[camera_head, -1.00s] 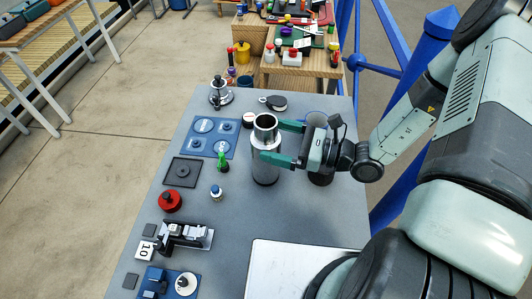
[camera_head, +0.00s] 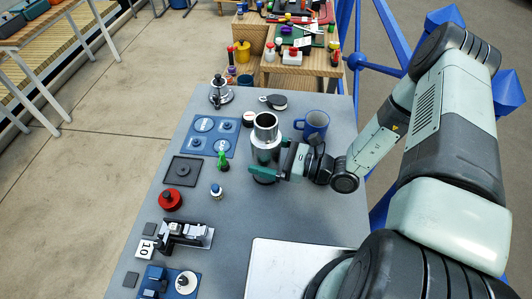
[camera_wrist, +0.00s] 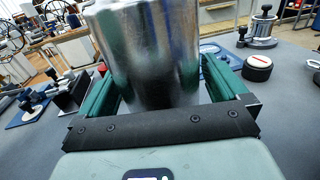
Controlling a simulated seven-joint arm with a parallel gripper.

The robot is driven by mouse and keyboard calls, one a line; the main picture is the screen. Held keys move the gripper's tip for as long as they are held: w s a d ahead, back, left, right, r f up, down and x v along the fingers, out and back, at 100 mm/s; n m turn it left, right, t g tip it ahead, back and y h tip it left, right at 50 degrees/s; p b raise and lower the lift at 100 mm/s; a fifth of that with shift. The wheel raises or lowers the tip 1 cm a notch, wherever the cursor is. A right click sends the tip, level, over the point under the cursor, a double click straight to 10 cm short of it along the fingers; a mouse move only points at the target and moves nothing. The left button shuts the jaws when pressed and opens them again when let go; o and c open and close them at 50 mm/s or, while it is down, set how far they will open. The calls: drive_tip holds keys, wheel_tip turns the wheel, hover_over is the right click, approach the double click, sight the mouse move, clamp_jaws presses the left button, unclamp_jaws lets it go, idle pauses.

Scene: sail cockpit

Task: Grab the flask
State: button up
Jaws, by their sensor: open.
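The flask (camera_head: 265,133) is a shiny silver cylinder with an open-looking, dark-centred top. It stands upright on the grey table. My gripper (camera_head: 265,162), with green fingers, reaches in from the right, low on the flask. The near finger crosses in front of its lower body; the far finger is mostly hidden behind it. In the wrist view the flask (camera_wrist: 150,50) fills the space between the two fingers of my open gripper (camera_wrist: 158,75). I cannot tell whether either finger touches it. The flask's base is partly hidden by the near finger.
A blue mug (camera_head: 314,124) stands just behind my gripper, to the right of the flask. A green figure-like piece (camera_head: 223,161) and a small blue-topped item (camera_head: 216,192) stand to the left. A metal winch (camera_head: 220,93) stands at the far left corner.

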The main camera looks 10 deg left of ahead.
drive_tip(key=shift+r, duration=0.1)
drive_tip(key=c, duration=1.2)
drive_tip(key=shift+r, duration=0.1)
drive_tip(key=shift+c, duration=0.2)
